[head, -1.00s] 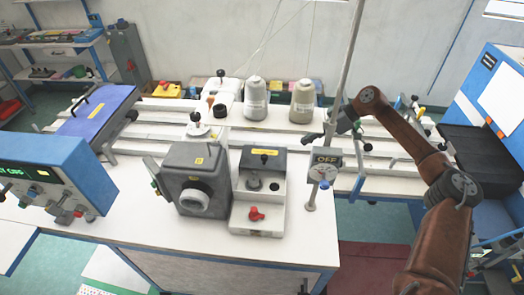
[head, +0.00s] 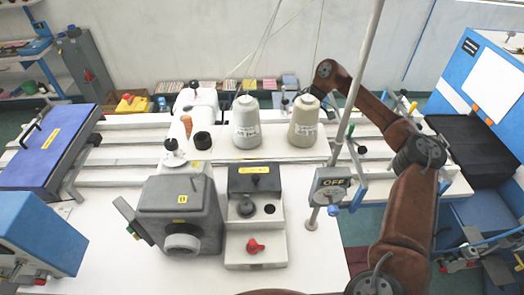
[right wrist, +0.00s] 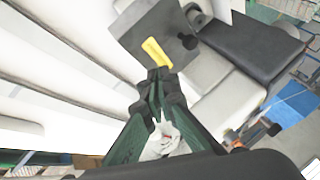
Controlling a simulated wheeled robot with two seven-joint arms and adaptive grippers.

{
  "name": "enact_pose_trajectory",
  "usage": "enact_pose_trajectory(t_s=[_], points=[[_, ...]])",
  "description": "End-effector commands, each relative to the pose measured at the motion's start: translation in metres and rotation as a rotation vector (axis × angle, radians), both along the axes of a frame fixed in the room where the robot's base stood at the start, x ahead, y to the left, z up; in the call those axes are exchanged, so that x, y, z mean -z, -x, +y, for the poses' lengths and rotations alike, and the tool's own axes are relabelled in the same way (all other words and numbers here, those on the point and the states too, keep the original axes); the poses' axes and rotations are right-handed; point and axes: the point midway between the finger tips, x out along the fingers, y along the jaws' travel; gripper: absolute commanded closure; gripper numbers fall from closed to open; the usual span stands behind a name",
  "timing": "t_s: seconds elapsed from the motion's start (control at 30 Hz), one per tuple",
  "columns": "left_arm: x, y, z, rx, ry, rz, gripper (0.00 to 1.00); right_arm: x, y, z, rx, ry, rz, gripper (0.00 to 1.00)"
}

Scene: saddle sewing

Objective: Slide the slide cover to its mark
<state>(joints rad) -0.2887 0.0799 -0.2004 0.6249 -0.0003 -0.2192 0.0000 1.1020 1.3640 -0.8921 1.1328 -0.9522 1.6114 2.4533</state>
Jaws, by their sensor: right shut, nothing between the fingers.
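I take the slide cover to be the dark grey, yellow-labelled cover (head: 243,181) on the white block in the middle of the table, though I cannot be sure. The mark cannot be made out. My right arm reaches in from the right over the back of the table; its hand is largely hidden behind the thread cones in the head view. In the right wrist view my right gripper (right wrist: 160,76) is shut and empty, its tips close to a grey plate with a yellow label (right wrist: 157,52). Contact cannot be told. My left gripper is out of view.
Two thread cones (head: 246,125) (head: 303,122) stand behind the block. A grey box with a round white port (head: 180,205) is at its left. A metal pole with an OFF switch box (head: 331,184) stands at its right. White rails (head: 120,160) run behind.

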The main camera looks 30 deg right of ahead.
Motion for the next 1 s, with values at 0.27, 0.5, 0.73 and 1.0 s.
enact_pose_trajectory(t_s=[0.27, 0.5, 0.73, 1.0], points=[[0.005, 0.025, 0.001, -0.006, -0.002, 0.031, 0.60, 0.038, -0.005, 0.036, -0.018, 0.000, 0.003, 1.00], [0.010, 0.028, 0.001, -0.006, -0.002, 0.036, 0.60, 0.078, -0.005, 0.064, -0.016, -0.002, 0.002, 1.00], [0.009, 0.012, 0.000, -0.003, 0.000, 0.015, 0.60, 0.080, 0.012, 0.087, -0.015, 0.000, 0.000, 1.00], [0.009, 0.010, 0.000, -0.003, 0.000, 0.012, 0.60, 0.080, 0.019, 0.095, -0.011, 0.000, -0.001, 1.00]])
